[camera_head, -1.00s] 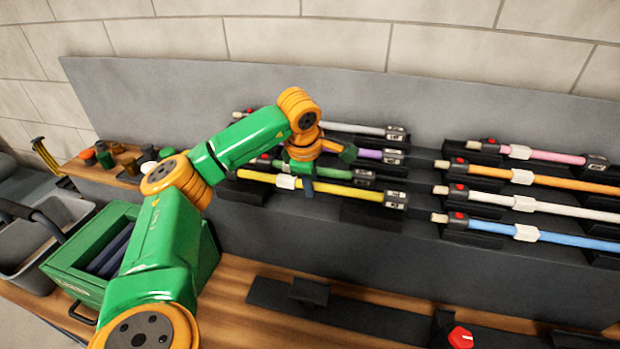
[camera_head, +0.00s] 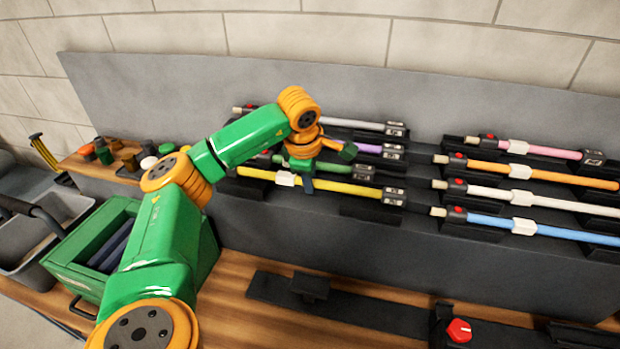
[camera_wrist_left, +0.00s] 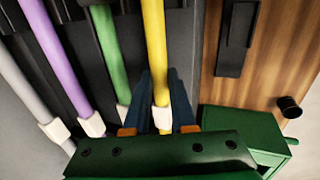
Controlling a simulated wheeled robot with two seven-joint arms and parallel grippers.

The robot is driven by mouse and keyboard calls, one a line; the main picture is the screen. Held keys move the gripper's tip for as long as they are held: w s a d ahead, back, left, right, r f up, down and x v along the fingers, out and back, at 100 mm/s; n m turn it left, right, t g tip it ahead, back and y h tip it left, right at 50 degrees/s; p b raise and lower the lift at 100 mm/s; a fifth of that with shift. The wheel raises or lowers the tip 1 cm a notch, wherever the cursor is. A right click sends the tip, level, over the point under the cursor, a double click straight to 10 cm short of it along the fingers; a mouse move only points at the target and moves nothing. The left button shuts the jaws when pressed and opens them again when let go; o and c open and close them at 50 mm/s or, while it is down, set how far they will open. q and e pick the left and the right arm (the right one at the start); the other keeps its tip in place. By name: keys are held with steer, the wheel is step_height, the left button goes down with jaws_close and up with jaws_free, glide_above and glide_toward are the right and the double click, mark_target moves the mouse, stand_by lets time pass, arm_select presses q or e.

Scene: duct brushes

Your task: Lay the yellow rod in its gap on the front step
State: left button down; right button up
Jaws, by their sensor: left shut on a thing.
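The yellow rod (camera_head: 345,187) lies along the front step (camera_head: 285,212) of the left rack, at or just over its black supports; I cannot tell whether it touches them. It has a white collar and a dark block at its right end. My left gripper (camera_head: 307,185) is shut on it near the collar, coming from above. In the left wrist view the yellow rod (camera_wrist_left: 154,50) runs between the blue fingers of the left gripper (camera_wrist_left: 160,95), with its white collar close to the palm. The wrist hides part of the rods behind. My right gripper is not in view.
Green (camera_head: 362,170), purple (camera_head: 367,149) and grey (camera_head: 360,125) rods lie on the steps behind. Pink, orange, white and blue (camera_head: 565,238) rods fill the right rack. A green crate (camera_head: 75,255) stands at left. A dark bar and red knob (camera_head: 459,330) are in front.

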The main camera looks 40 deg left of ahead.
arm_select(q)
steer(key=shift+r, duration=0.1)
steer(key=shift+s, duration=0.1)
stand_by(0.4)
steer(key=shift+f+b, duration=0.75)
steer(key=shift+f, duration=0.35)
steer(key=c, duration=0.7)
jaws_free()
steer(key=shift+o, duration=0.2)
steer(key=b+v, duration=0.1)
steer(key=v, duration=0.6)
